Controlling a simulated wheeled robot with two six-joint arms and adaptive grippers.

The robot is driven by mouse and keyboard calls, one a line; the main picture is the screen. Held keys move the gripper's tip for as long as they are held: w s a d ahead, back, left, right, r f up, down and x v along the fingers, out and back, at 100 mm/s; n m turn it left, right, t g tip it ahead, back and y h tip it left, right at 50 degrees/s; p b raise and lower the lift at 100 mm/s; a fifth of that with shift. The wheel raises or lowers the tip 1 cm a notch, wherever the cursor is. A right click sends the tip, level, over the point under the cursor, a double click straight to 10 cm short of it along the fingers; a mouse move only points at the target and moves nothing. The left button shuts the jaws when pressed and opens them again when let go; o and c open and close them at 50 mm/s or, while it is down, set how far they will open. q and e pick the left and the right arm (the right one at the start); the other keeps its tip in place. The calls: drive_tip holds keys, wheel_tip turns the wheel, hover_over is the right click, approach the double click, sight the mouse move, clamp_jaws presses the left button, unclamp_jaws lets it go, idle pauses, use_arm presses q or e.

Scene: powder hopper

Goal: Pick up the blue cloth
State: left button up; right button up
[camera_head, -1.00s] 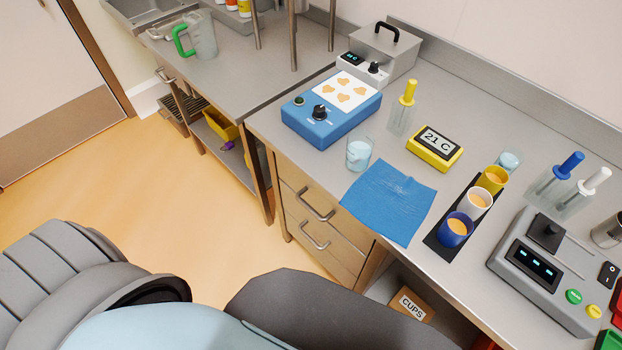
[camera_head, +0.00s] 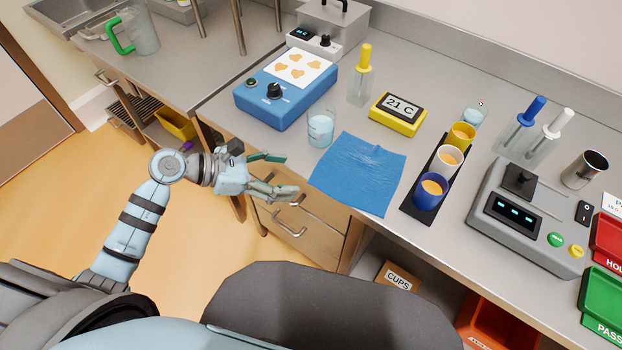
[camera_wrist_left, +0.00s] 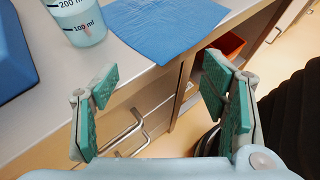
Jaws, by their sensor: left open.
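The blue cloth (camera_head: 358,174) lies flat on the steel bench near its front edge, with one corner reaching the edge. In the left wrist view the cloth (camera_wrist_left: 168,24) shows at the top, beyond the fingers. My left gripper (camera_head: 283,173) is open and empty, in front of the bench edge and just left of the cloth. Its green finger pads (camera_wrist_left: 160,95) stand wide apart in the left wrist view, with drawer fronts seen between them. My right gripper is not in view.
A beaker of pale blue liquid (camera_head: 320,129) stands close to the cloth's left corner. A black strip with three cups (camera_head: 431,193) lies right of the cloth. A yellow 21 C display (camera_head: 398,115) and a blue device (camera_head: 283,98) sit behind. Drawer handles (camera_head: 290,224) jut out below.

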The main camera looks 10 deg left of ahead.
sight(321, 180)
use_arm(q)
drive_tip(key=b+x, duration=0.1)
drive_tip(key=x, duration=0.4)
drive_tip(key=shift+a+f+b, duration=0.1)
drive_tip(key=shift+f+b, duration=0.15)
drive_tip(key=shift+b, duration=0.1)
drive_tip(key=shift+w+d, duration=0.2)
drive_tip(key=shift+d, duration=0.3)
drive_tip(key=shift+f, duration=0.15)
drive_tip(key=shift+w+d+b, duration=0.1)
drive_tip(key=shift+d+b, duration=0.05)
drive_tip(key=shift+b, duration=0.15)
drive_tip(key=shift+f, duration=0.1)
drive_tip(key=shift+c, duration=0.3)
drive_tip(key=c, duration=1)
drive_tip(key=shift+c, duration=1)
